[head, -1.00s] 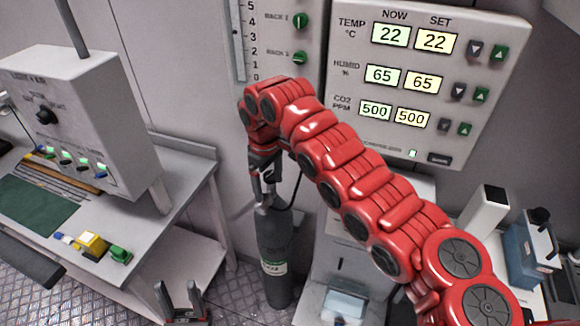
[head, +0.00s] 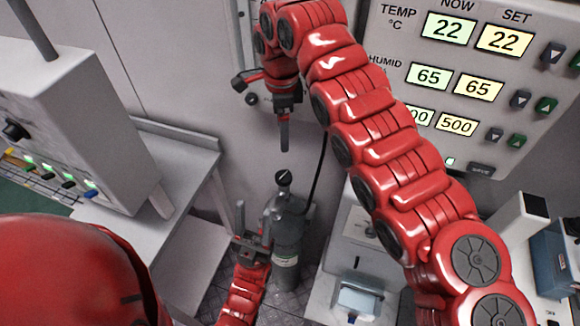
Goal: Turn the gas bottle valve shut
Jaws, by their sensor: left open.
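The dark grey gas bottle (head: 288,243) stands upright on the floor by the wall, with a light label on its lower body. Its round black valve knob (head: 284,178) with a pale mark is in plain view on top. My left gripper (head: 254,221) is open and empty, its fingers pointing up just left of the bottle. Its right finger overlaps the bottle's left edge in the picture; I cannot tell whether they touch. My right gripper (head: 284,135) points down above the knob, with a gap between. It is seen edge-on, so its opening is unclear.
A grey bench (head: 172,178) with a control box (head: 85,120) stands left of the bottle. A white cabinet (head: 350,250) stands to the right. A black hose (head: 318,165) runs down behind my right arm. A climate panel (head: 490,90) hangs on the wall.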

